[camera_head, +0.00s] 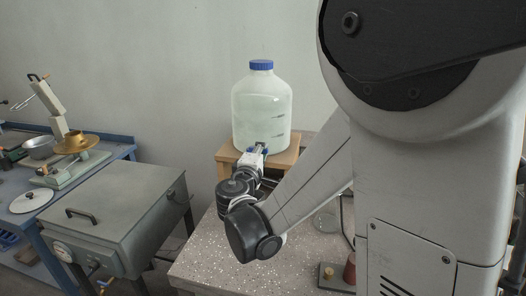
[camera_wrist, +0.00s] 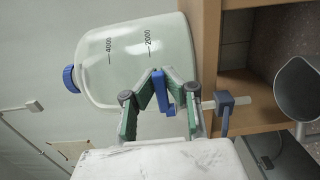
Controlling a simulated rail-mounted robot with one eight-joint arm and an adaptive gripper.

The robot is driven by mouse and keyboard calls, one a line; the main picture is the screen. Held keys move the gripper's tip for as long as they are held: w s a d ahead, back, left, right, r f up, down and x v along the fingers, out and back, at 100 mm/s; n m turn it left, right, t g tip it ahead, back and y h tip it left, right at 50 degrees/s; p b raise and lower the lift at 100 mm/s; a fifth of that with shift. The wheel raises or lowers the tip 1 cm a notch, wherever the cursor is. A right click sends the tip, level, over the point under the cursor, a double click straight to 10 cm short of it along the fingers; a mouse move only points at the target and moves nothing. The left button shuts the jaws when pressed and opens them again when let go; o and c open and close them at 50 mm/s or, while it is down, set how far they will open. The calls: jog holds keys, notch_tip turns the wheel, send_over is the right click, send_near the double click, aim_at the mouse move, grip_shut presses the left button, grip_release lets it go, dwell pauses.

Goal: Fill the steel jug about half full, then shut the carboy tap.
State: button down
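The carboy (camera_head: 262,112) is a clear, blue-capped bottle on a wooden stand, holding pale liquid. In the wrist view the carboy (camera_wrist: 140,60) lies sideways, with volume marks. Its tap (camera_wrist: 225,101) has a white stem and blue parts. My gripper (camera_wrist: 162,75) has its fingertips close together on either side of the blue tap handle (camera_wrist: 164,96), and seems shut on it. In the head view my gripper (camera_head: 258,154) is at the carboy's base. The steel jug (camera_wrist: 298,88) is partly visible at the wrist view's right edge, below the tap. I see no stream; its fill level cannot be told.
The wooden stand (camera_head: 284,160) sits on the speckled bench (camera_head: 205,262). A red cone-like object (camera_head: 349,270) and a glass dish (camera_head: 325,219) are at the bench's right, beside my arm. A grey lidded box (camera_head: 115,210) and a blue table with equipment (camera_head: 118,150) stand left.

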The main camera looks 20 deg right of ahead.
jog(key=shift+s+a+m+g+h+b, duration=0.25)
jog(key=shift+m+g+h+b, duration=0.1)
jog(key=shift+m+g+h, duration=0.7)
jog(key=shift+s+a+m+g+h+b, duration=0.15)
jog(key=shift+a+m+g+h+b, duration=0.2)
jog(key=shift+m+g+h, duration=0.6)
jog(key=shift+s+a+m+g+h+b, duration=0.2)
jog(key=shift+m+g+h+b, duration=0.4)
jog(key=shift+g, duration=0.8)
jog(key=c, duration=1.8)
grip_release()
jog(key=shift+o, duration=0.2)
jog(key=shift+a, duration=0.1)
jog(key=v, duration=1.2)
jog(key=shift+r, duration=0.1)
